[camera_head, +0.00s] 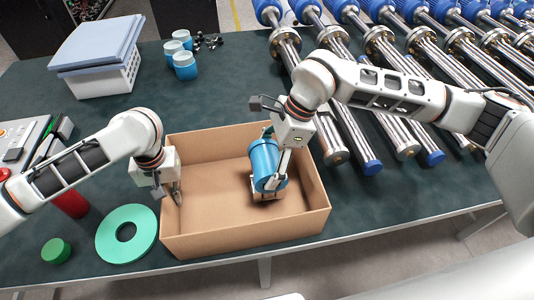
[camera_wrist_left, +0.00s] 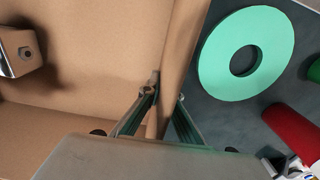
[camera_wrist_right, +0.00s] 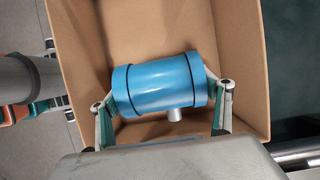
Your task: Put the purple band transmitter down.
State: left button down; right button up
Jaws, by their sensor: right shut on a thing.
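A blue cylinder (camera_head: 265,163) with dark rings near its ends and a small grey stub is held by my right gripper (camera_head: 268,186), low inside the cardboard box (camera_head: 205,225). In the right wrist view the cylinder (camera_wrist_right: 160,84) lies across between the two fingers (camera_wrist_right: 165,95), which press on its ends. No purple band shows on its visible side. Whether it touches the box floor I cannot tell. My left gripper (camera_head: 175,192) is at the box's left wall. In the left wrist view its fingers (camera_wrist_left: 167,92) are close together with the wall's edge between them; their grip is unclear.
A green ring (camera_head: 126,234), a green disc (camera_head: 56,251) and a red cylinder (camera_head: 71,203) are left of the box. A white crate (camera_head: 104,80) and several blue-white cups (camera_head: 185,66) stand behind. Rows of blue-ended metal tubes (camera_head: 345,110) fill the right.

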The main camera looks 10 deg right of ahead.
jog(key=shift+w+f, duration=0.1)
dwell(0.3)
jog(key=o, duration=2.1)
jog(key=shift+f, duration=0.2)
jog(key=shift+c, duration=0.2)
jog(key=shift+r, duration=0.1)
pick_arm(q)
jog(key=shift+r, duration=0.1)
pick_arm(e)
jog(key=v, duration=1.2)
pick_arm(q)
jog(key=c, duration=2.2)
grip_release()
